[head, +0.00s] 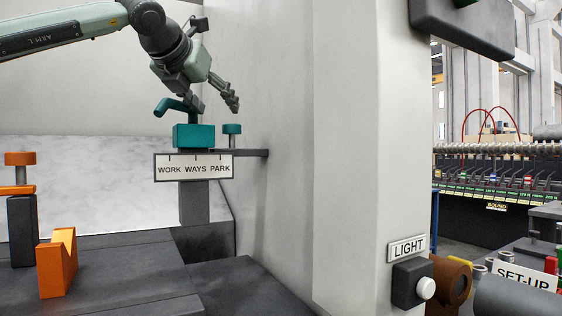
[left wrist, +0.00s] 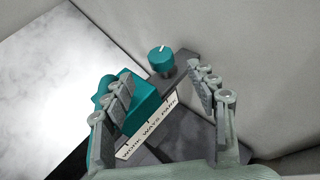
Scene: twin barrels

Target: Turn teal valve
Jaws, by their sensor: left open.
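The teal valve shows in the head view as a bent teal lever (head: 170,105) above a teal block (head: 194,136) on a grey post. A small teal knob (head: 232,129) stands to its right on a dark bar; it also shows in the left wrist view (left wrist: 160,57). My left gripper (head: 214,104) is open and empty just above the block, pointing down. In the left wrist view the fingers (left wrist: 165,100) are spread, with the left finger in front of the teal block (left wrist: 140,108) and partly hiding the lever. I see no clear contact. My right gripper is not in view.
A pale wall (head: 270,120) stands close on the right. Orange parts (head: 58,262) stand at the lower left. A white button (head: 426,288) labelled LIGHT is on the pillar.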

